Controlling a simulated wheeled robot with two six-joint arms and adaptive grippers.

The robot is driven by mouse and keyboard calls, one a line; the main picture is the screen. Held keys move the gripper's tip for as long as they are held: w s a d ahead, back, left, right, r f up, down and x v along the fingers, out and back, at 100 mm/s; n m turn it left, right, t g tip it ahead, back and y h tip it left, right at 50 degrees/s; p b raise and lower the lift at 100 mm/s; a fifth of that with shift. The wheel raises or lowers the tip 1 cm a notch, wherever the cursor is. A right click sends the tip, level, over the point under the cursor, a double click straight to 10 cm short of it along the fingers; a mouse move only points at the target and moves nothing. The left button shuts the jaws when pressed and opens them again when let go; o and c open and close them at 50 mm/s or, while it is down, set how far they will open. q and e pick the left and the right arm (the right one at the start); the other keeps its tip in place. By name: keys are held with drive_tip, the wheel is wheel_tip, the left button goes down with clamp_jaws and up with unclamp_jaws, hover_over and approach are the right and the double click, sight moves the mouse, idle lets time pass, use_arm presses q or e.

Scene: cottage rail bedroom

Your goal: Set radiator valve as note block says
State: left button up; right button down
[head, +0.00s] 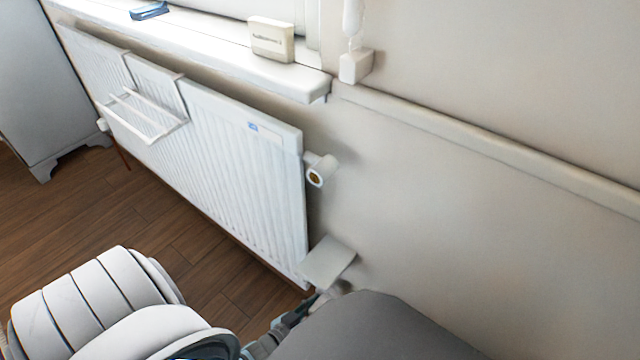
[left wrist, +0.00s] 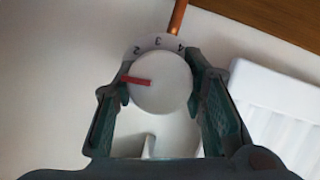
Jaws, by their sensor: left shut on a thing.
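The radiator valve's round white knob (left wrist: 162,84) fills the middle of the left wrist view. Its red pointer (left wrist: 136,81) points to the left, below the 2 on the numbered collar (left wrist: 158,44), where 2, 3 and 4 show. My left gripper (left wrist: 160,88) is shut on the knob, one finger on each side. In the head view my left gripper (head: 300,312) is low beside the radiator's near end, partly hidden by my arm. A cream note block (head: 272,40) stands on the windowsill; its print is too small to read. My right gripper is not in view.
The white radiator (head: 225,150) hangs under the windowsill (head: 230,55), with a wire rack (head: 145,115) on it. A grey plate (head: 328,262) juts out just above my left gripper. A blue object (head: 149,10) lies on the sill. A copper pipe (left wrist: 177,17) meets the valve.

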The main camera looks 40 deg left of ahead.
use_arm(q)
drive_tip(key=shift+d+m+y, duration=0.1)
drive_tip(key=shift+m+y, duration=0.6)
drive_tip(key=shift+m, duration=0.3)
drive_tip(key=shift+m+y, duration=0.4)
drive_tip(key=shift+m, duration=0.1)
drive_tip(key=shift+m+y, duration=0.4)
drive_tip(key=shift+m, duration=0.2)
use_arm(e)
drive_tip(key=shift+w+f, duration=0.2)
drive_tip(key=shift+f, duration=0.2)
use_arm(q)
drive_tip(key=shift+m+y, duration=0.3)
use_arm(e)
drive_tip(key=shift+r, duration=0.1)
use_arm(q)
drive_tip(key=o, duration=1.2)
drive_tip(key=shift+c, duration=0.2)
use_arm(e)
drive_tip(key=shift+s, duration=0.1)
